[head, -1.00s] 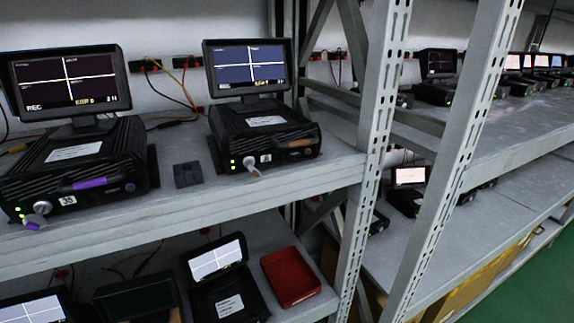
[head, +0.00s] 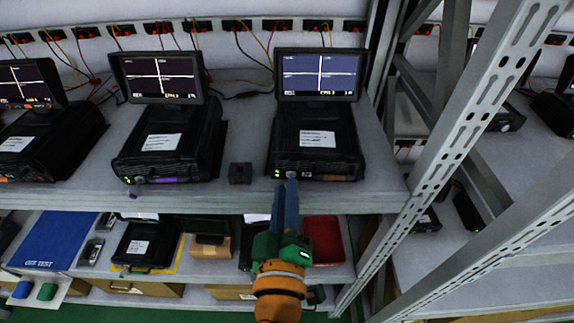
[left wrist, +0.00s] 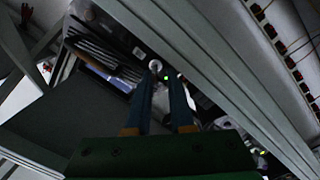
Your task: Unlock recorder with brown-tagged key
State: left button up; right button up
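The recorder with the brown strip (head: 318,138) is a black box at the right end of the upper shelf. Its screen is dark blue with a white cross, and green lights glow at its front left. My left gripper (head: 289,181) points its two blue fingers at the round lock on its front; they cover the key there. In the left wrist view, the lock (left wrist: 155,66) shows between and just beyond the fingertips (left wrist: 161,77), with a visible gap between the fingers. I cannot make out the brown tag now. My right gripper is not in view.
Another recorder (head: 168,142) with a purple strip and a key stands to the left, with a third beyond it. A small dark block (head: 240,173) sits between the two nearer recorders. A slotted metal upright (head: 445,160) rises at right. A red tray (head: 323,242) is below.

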pick_arm(q)
jog(key=shift+d, duration=0.15)
jog(key=shift+s+d+r, duration=0.1)
jog(key=shift+s+d, duration=0.05)
jog(key=shift+s, duration=0.2)
grip_shut()
